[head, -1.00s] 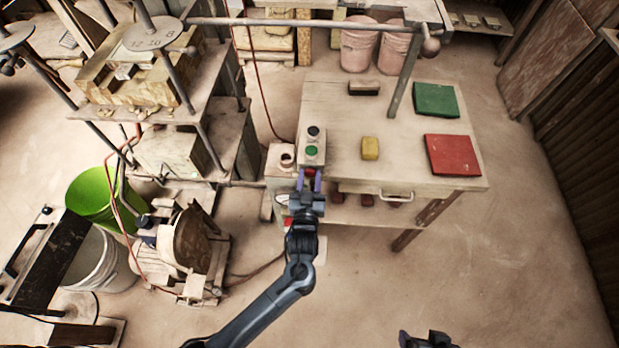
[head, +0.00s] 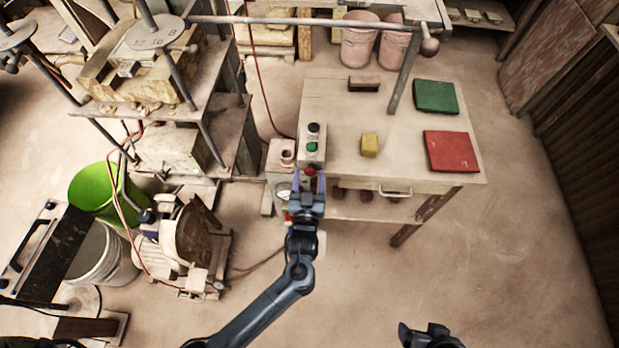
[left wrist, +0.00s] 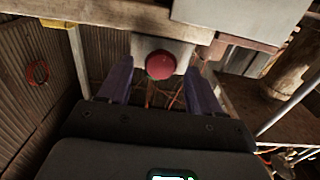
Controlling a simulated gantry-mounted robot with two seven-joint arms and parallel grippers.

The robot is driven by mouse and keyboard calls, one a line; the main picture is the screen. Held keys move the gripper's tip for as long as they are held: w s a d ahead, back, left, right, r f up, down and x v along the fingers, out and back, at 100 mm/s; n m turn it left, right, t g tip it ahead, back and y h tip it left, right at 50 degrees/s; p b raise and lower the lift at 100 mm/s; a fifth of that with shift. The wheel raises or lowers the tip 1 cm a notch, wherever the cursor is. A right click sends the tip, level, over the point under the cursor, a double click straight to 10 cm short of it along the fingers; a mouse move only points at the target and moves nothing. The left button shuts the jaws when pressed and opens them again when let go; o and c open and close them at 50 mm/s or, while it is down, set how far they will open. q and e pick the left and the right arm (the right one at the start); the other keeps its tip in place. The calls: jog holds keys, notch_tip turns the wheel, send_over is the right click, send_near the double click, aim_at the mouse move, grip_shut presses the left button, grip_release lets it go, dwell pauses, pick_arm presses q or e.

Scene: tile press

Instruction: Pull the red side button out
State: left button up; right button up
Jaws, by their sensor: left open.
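The red side button (head: 310,170) sits on the end of the control box (head: 312,148) at the table's near left corner. In the left wrist view the round red button (left wrist: 160,65) stands on a pale block. My left gripper (head: 309,181) is open, with its purple fingers apart on either side of the button. In the left wrist view gaps show between the button and both fingers, so it is not clamped. My right gripper (head: 426,336) is partly in view at the bottom edge; its fingers cannot be made out.
The control box has a green button (head: 312,147) and a black one (head: 313,128) on top. A yellow block (head: 370,144), a red tile (head: 450,152) and a green tile (head: 436,97) lie on the table. A drawer handle (head: 395,192) projects right of my left gripper.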

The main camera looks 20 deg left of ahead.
pick_arm(q)
jog(key=v, duration=1)
jog(key=shift+s+d+p, duration=0.15)
jog(key=shift+s+p, duration=0.2)
